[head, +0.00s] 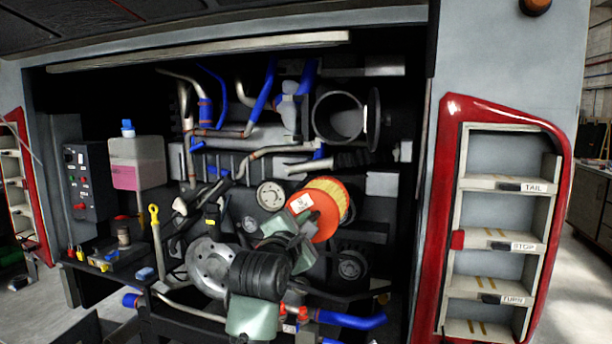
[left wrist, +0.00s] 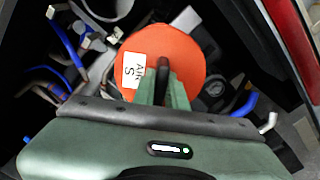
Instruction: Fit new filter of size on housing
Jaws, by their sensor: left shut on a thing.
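My left gripper (head: 297,226) is shut on the new filter (head: 323,222), an orange-ended round filter with a yellow pleated side and a white label. In the left wrist view the filter's orange end face (left wrist: 187,47) fills the space ahead of the fingers (left wrist: 164,88), which grip a dark handle on that face. The label there reads "AIR S". The housing (head: 340,120) is an open grey cylinder at the upper right of the engine bay, with a round dark lid (head: 374,120) swung open at its right. The filter is below the housing, apart from it. My right gripper is not in view.
Blue and metal pipes (head: 264,92) crowd the bay left of the housing. A pink-fluid tank (head: 137,165) and a control box (head: 84,180) stand at the left. Small items lie on the front ledge (head: 112,262). A red-framed light panel (head: 447,210) bounds the bay's right.

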